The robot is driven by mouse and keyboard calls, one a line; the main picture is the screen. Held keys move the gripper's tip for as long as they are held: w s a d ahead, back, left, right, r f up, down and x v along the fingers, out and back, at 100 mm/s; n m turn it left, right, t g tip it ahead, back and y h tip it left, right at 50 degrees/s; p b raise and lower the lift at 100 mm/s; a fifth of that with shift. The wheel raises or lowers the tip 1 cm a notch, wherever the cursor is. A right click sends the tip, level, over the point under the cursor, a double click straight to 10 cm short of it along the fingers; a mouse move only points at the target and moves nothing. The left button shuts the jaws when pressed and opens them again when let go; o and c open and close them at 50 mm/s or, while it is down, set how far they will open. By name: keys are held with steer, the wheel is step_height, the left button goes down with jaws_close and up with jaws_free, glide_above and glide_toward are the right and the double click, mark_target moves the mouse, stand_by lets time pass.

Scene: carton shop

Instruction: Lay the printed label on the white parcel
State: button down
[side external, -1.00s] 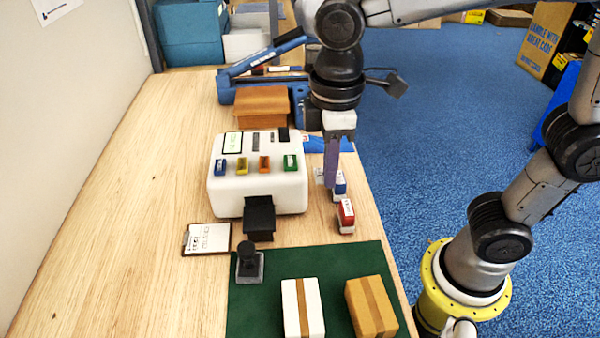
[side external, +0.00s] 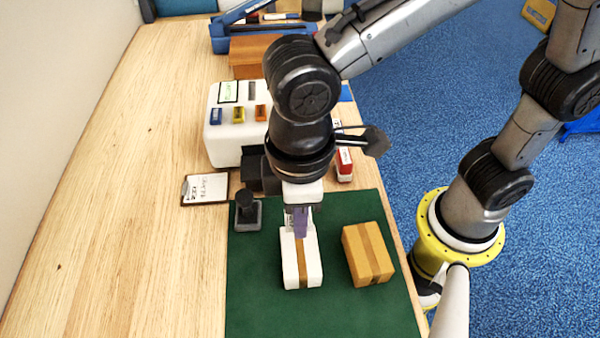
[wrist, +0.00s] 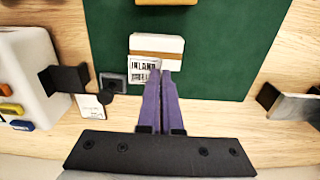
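The white parcel (side external: 312,268), with a brown tape strip, lies on the green mat (side external: 340,310); it also shows in the wrist view (wrist: 172,43). My gripper (side external: 300,234) is above the parcel's far end, its purple fingers pointing down and close together. Whether the label touches the parcel is hard to tell.
A brown parcel (side external: 368,254) lies right of the white one. A dark stamp (side external: 246,212) stands on the mat's corner beside a clipboard (side external: 205,189). The white printer (side external: 224,148) and a red-and-white stamp (side external: 344,166) are behind. The mat's front is clear.

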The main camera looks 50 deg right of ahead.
mark_target(301, 257)
steer(key=shift+s+a+f, duration=0.2)
steer(key=shift+s, duration=0.1)
steer(key=shift+f, duration=3.05)
steer(key=shift+f, duration=0.15)
steer(key=c, duration=1)
jaws_free()
steer(key=shift+r, duration=3)
